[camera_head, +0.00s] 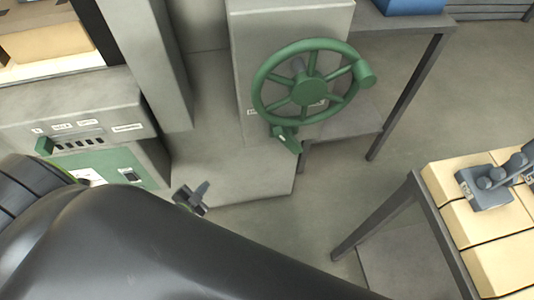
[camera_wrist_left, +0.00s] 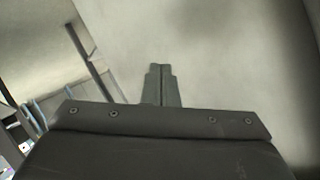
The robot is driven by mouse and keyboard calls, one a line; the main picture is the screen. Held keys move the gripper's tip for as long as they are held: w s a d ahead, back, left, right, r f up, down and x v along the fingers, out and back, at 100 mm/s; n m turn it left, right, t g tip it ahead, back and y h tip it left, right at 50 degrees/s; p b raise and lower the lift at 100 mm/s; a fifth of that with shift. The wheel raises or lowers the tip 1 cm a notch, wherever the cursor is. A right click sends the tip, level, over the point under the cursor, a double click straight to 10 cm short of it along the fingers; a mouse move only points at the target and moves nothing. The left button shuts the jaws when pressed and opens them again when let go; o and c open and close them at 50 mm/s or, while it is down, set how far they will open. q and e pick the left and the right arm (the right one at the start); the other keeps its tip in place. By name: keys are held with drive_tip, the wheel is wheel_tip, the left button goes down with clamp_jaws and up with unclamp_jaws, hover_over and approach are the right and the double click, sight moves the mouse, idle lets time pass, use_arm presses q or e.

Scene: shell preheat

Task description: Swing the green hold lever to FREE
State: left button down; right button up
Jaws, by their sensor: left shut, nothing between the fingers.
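A green handwheel (camera_head: 308,92) is mounted on a grey cabinet (camera_head: 250,60) in the head view. A short green lever (camera_head: 286,138) hangs just below the wheel's lower left rim, tilted down to the right, with a small pale mark on it; I cannot read any label beside it. My left gripper (camera_head: 199,192) is left of and below the lever, clearly apart from it. In the left wrist view its fingers (camera_wrist_left: 161,72) are together with nothing between them, against a plain pale grey surface. My right gripper is not in view.
A table with pale blocks (camera_head: 490,222) and a grey fitting (camera_head: 490,185) is at right. A blue container (camera_head: 412,6) is at the top. Open floor lies between.

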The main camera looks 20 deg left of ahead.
use_arm(q)
drive_tip(key=w+d+r+m+t+h+b, duration=0.4)
drive_tip(key=w+r+m+t+h+b, duration=0.25)
drive_tip(key=r+m+h, duration=0.35)
drive_tip(key=s+d+r+m+g+h+b, duration=0.3)
drive_tip(key=r+m+h, duration=0.6)
drive_tip(key=m, duration=0.3)
drive_tip(key=d+g+h+b, duration=0.1)
drive_tip(key=d+g, duration=0.1)
drive_tip(key=g, duration=0.1)
drive_tip(key=shift+d+r, duration=0.15)
drive_tip(key=shift+d, duration=0.05)
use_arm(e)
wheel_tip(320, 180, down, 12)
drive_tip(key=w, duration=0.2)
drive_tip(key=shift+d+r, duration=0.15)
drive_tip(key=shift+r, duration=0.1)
use_arm(q)
drive_tip(key=shift+g, duration=0.25)
drive_tip(key=p, duration=0.4)
approach(287, 136)
drive_tip(key=w+d, duration=0.2)
drive_tip(key=w, duration=0.1)
drive_tip(key=shift+w+d+r, duration=0.2)
drive_tip(key=shift+w+r, duration=0.15)
drive_tip(key=shift+r, duration=0.2)
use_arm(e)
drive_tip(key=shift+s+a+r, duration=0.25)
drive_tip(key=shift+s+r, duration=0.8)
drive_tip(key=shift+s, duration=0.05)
